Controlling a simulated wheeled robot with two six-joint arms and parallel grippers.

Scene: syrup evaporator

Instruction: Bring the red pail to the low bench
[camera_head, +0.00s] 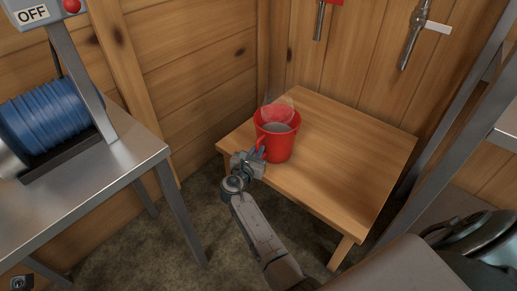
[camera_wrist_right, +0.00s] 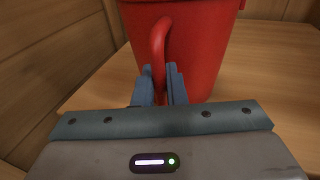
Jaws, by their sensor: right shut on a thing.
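The red pail (camera_head: 279,142) stands upright at the left front part of the low wooden bench (camera_head: 355,165). It has a side handle, and a faint clear shape or steam shows above its rim. My right gripper (camera_head: 258,158) reaches in from the front and is shut on the pail's handle. In the right wrist view the fingers (camera_wrist_right: 160,85) close around the red handle (camera_wrist_right: 158,45), with the pail body (camera_wrist_right: 205,50) right behind it. The pail's base looks to be on or just over the bench top; the exact contact is hard to tell. My left gripper is not in view.
A steel table (camera_head: 95,165) with a blue roll (camera_head: 55,112) and an OFF sign (camera_head: 33,13) stands at the left. Metal frame legs (camera_head: 440,130) rise at the right. Wooden walls close the corner behind the bench. The bench's right part is bare.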

